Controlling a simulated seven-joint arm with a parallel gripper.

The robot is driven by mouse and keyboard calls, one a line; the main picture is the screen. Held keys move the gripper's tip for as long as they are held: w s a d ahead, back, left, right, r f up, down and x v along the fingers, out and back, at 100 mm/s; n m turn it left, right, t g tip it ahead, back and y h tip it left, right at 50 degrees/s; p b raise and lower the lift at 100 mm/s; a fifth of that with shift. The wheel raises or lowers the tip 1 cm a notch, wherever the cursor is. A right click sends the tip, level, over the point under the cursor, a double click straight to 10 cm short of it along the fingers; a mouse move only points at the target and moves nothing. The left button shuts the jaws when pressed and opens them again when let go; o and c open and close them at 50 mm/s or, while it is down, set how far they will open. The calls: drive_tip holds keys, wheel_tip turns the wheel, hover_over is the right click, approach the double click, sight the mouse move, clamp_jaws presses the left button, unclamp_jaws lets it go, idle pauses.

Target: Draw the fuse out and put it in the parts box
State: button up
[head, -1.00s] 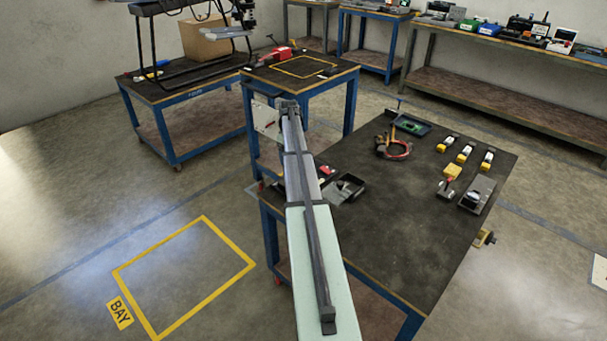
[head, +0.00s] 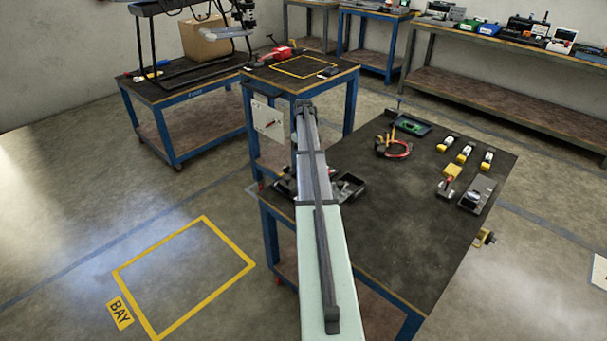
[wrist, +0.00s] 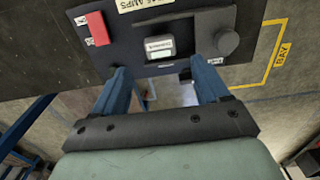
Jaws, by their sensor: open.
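In the wrist view, a dark panel (wrist: 118,52) carries a red switch (wrist: 97,28) at left and a round dark knob (wrist: 227,41) at right. Between them, a pale labelled block, apparently the fuse (wrist: 158,46), sits in a dark recess. My gripper (wrist: 164,78) is open, with its two blue fingers apart. In the picture, the pale block lies just above the gap between the fingertips, and nothing is held. My arm hides the fingers there.
The dark workbench (head: 400,230) has a clear middle. A smaller table (head: 345,68) stands behind.

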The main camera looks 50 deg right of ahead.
drive_tip(key=shift+f, duration=3.8)
clamp_jaws()
drive_tip(key=shift+r, duration=0.3)
drive_tip(key=shift+r, duration=2.65)
